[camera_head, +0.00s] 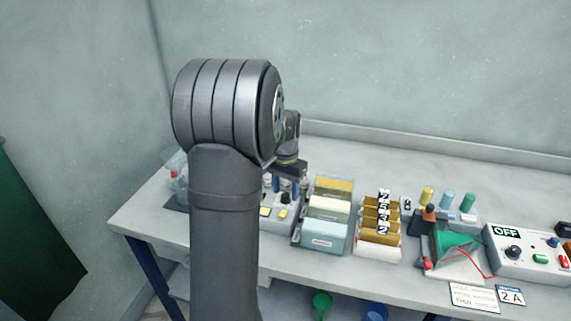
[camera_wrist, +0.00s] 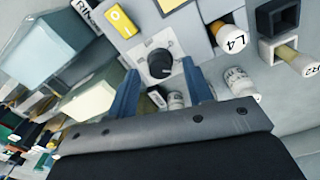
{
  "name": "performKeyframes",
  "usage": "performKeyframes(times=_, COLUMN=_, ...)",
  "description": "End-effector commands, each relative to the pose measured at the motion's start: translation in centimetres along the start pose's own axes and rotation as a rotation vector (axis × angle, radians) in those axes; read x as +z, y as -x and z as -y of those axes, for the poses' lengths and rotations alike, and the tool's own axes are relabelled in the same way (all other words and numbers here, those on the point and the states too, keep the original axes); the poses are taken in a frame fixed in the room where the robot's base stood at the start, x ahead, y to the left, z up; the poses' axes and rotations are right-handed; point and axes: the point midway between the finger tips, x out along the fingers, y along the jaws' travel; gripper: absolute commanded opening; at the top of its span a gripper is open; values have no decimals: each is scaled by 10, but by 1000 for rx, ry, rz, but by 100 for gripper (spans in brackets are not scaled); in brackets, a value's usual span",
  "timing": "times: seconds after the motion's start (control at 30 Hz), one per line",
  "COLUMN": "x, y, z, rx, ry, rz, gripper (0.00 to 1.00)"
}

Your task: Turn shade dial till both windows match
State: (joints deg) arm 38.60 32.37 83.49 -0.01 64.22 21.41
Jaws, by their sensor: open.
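The shade dial, a black round knob (camera_wrist: 160,63) on a pale plate, sits on a grey box in the wrist view. My gripper (camera_wrist: 160,68) is open, with one blue finger on each side of the knob; I cannot tell whether either touches it. A bright yellow window (camera_wrist: 120,21) is above left of the knob. A paler yellow window (camera_wrist: 170,5) is cut by the top edge. In the head view the two small yellowish windows (camera_head: 265,211) (camera_head: 283,213) show at the box front, below my gripper (camera_head: 289,187). My arm hides much of the box's left side there.
Right of the box stand a rack of coloured panels (camera_head: 325,235), a rack of numbered brown pieces (camera_head: 380,225) and a control box reading OFF (camera_head: 520,262). In the wrist view, a tube marked L4 (camera_wrist: 238,38) and small jars (camera_wrist: 238,80) are close to the right finger.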

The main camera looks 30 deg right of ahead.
Motion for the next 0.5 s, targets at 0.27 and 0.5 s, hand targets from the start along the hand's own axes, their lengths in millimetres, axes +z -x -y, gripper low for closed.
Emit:
performKeyframes(times=0.27, x=-1, y=66, z=0, rx=-3, ry=0, rz=-7, gripper=46)
performKeyframes(times=0.5, x=-1, y=122, z=0, rx=-2, ry=0, rz=-6, gripper=46)
